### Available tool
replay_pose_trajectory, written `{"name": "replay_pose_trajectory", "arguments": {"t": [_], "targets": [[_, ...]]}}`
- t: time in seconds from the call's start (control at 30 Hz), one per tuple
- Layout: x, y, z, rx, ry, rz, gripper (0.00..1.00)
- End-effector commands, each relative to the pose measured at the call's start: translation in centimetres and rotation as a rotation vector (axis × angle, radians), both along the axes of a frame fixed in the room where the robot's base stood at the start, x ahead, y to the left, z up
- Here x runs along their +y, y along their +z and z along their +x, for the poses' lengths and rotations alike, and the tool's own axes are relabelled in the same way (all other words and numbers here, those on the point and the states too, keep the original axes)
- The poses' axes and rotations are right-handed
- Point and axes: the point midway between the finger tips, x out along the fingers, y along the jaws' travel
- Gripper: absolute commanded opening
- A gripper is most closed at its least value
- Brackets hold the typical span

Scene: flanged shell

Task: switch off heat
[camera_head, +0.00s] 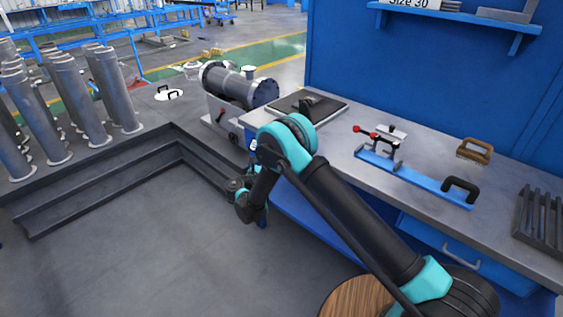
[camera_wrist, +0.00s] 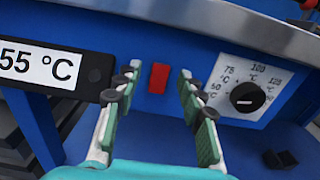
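A red rectangular switch (camera_wrist: 158,78) is set in a blue panel (camera_wrist: 185,50) in the wrist view. My gripper (camera_wrist: 160,84) is open and empty, with one finger on each side of the switch as seen from the wrist. I cannot tell whether a fingertip touches the panel. A display (camera_wrist: 40,66) at left reads 55 °C. A black knob (camera_wrist: 245,97) sits on a white temperature dial plate to the right, with marks such as 50, 75, 100 and 125. In the head view the switch is hidden, and my arm reaches down in front of the bench.
The grey workbench (camera_head: 420,170) carries a dark mat (camera_head: 325,113), a blue fixture (camera_head: 415,178) with red-tipped levers, a brush (camera_head: 474,150) and a slotted rack (camera_head: 541,215). A flanged shell (camera_head: 235,86) stands behind.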

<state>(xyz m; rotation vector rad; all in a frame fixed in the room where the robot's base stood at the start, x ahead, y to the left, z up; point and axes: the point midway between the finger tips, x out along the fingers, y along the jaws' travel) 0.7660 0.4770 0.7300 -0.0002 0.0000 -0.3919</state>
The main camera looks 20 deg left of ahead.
Motion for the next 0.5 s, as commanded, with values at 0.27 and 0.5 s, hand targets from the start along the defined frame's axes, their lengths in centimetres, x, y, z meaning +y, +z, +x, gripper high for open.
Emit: {"name": "replay_pose_trajectory", "arguments": {"t": [0.27,0.5], "targets": [[-0.31,0.0,0.66,0.0,-0.001,0.0,0.4],[-0.28,0.0,0.63,0.0,-0.001,0.0,0.25]]}}
